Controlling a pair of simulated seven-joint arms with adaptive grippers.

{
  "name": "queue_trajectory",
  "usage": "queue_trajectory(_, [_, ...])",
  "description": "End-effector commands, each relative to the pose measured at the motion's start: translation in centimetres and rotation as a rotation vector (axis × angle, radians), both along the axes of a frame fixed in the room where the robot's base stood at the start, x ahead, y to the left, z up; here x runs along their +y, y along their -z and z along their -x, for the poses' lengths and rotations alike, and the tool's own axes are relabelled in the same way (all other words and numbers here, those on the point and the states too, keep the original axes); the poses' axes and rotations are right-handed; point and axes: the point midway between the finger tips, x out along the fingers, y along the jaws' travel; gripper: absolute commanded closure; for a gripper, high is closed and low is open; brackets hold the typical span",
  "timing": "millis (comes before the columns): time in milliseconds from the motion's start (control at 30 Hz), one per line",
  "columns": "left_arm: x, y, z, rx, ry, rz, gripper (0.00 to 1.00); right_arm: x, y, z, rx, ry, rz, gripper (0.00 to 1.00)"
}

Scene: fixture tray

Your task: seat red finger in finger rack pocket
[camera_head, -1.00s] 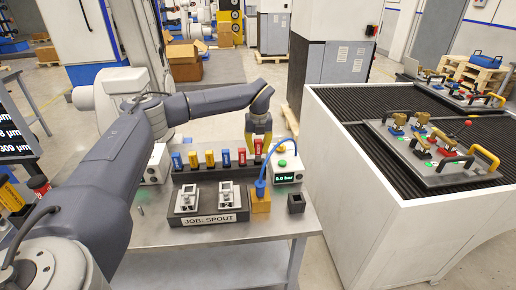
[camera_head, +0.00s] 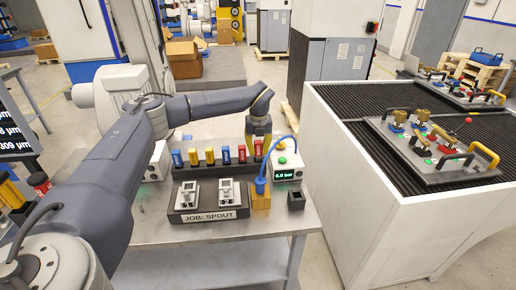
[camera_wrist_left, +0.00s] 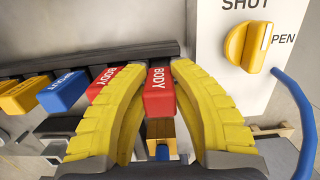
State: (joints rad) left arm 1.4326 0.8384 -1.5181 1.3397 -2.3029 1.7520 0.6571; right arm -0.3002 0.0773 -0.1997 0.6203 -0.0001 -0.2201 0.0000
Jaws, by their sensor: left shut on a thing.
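The red finger (camera_wrist_left: 160,92), marked BODY, stands at the right end of the row in the left wrist view. It also shows in the head view (camera_head: 258,147). My left gripper (camera_wrist_left: 170,110) has its yellow fingers shut on this red finger, one on each side. In the head view the left gripper (camera_head: 258,146) is at the right end of the dark finger rack (camera_head: 210,172). I cannot tell whether the finger's foot is fully down in its pocket. My right gripper is not in view.
Blue, yellow and another red finger (camera_head: 242,153) stand left in the rack. Close on the right are a valve box (camera_head: 288,175) with a yellow knob (camera_wrist_left: 248,48) and a blue hose (camera_head: 264,163). The JOB: SPOUT fixture (camera_head: 208,215) stands in front.

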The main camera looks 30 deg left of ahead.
Motion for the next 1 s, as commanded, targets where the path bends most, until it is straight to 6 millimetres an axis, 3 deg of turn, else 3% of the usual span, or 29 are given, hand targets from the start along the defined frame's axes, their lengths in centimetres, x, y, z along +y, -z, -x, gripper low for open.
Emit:
queue_trajectory(767, [0.0,1.6,0.0,0.000,0.000,0.000,1.00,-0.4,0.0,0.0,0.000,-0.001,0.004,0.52])
queue_trajectory(800, [0.0,1.6,0.0,-0.001,0.000,0.000,0.72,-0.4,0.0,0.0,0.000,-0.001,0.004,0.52])
queue_trajectory(1000, [0.0,1.6,0.0,0.000,0.000,0.000,0.51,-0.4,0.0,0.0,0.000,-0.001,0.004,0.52])
